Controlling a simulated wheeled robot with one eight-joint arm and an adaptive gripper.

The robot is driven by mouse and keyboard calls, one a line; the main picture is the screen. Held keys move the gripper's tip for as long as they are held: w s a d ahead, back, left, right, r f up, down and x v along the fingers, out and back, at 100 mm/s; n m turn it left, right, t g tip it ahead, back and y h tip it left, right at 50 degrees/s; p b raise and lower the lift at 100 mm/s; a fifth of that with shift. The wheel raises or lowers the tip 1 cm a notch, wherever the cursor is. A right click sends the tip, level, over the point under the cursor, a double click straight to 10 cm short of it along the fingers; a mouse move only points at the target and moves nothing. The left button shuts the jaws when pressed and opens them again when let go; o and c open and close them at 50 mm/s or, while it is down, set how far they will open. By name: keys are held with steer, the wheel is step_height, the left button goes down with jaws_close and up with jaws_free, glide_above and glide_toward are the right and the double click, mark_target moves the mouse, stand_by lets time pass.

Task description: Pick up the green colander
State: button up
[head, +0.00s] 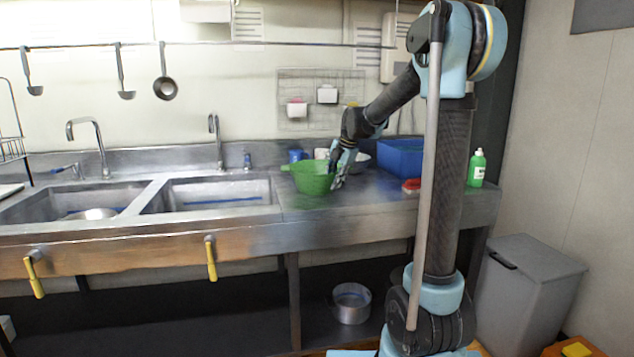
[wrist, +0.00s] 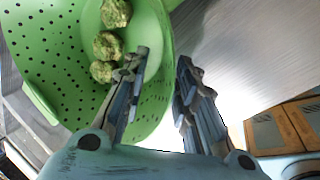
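The green colander (head: 309,180) stands on the steel counter just right of the sinks in the head view. In the wrist view the colander (wrist: 45,50), with small round holes, fills the upper left, and three green textured lumps (wrist: 107,45) lie in it. My gripper (head: 337,180) points down at the colander's right side. In the wrist view my gripper (wrist: 162,58) is open. One finger overlaps the colander's inside and the other is beyond its rim, with the rim edge showing between them. Whether either finger touches the rim cannot be told.
A blue bin (head: 400,158) and a red-and-white item (head: 411,185) are to the right on the counter. A green bottle (head: 476,168) stands at the right end. A blue cup (head: 295,156) is behind the colander. The sink (head: 215,193) lies to the left.

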steer(key=shift+w+a+f, duration=0.1)
steer(key=shift+a+f, duration=0.05)
steer(key=shift+f, duration=0.35)
jaws_close()
steer(key=shift+r, duration=0.1)
